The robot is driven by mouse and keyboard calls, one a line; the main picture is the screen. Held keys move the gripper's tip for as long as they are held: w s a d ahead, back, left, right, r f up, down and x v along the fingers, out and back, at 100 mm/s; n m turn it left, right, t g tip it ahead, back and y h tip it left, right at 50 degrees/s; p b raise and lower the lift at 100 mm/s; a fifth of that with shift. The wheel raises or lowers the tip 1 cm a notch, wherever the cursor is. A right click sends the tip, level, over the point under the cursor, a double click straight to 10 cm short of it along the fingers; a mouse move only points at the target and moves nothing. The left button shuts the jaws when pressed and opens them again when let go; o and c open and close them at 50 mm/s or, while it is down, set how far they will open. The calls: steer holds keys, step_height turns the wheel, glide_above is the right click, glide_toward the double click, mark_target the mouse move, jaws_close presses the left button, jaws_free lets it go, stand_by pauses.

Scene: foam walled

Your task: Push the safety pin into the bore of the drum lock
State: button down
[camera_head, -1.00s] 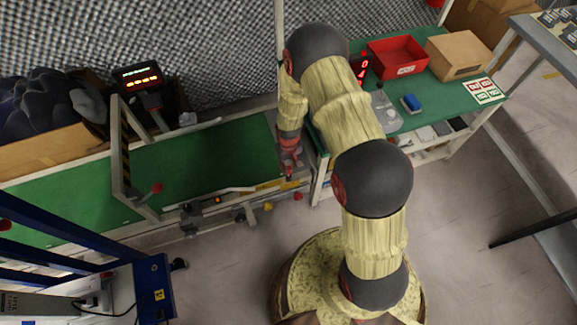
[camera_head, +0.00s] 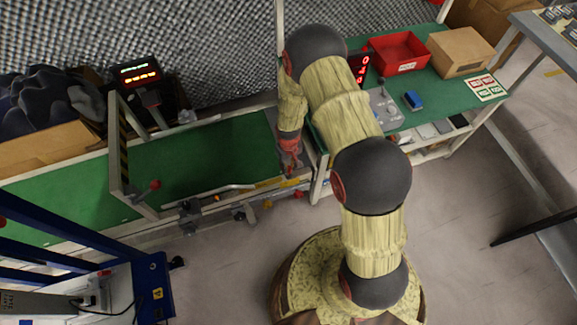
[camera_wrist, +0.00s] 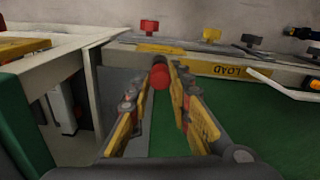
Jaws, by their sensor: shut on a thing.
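My gripper (camera_wrist: 162,78) has its two yellow fingers closed on a red rounded piece (camera_wrist: 160,76), which I take to be the safety pin's head. Its shaft, if any, is hidden. In the head view my gripper (camera_head: 291,165) is above the right end of the green conveyor, close to its front rail. I cannot make out the drum lock or its bore for certain. A red knob (camera_wrist: 149,27) sits on the rail beyond the fingertips, apart from the held piece.
A green bench to the right bears a red bin (camera_head: 399,54), a cardboard box (camera_head: 459,51) and a blue block (camera_head: 413,100). The conveyor belt (camera_head: 220,150) is bare.

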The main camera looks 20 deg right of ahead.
mark_target(289, 168)
steer(key=c, duration=1.6)
jaws_free()
steer(key=shift+f, duration=0.1)
steer(key=shift+o, duration=0.2)
step_height(289, 168, up, 12)
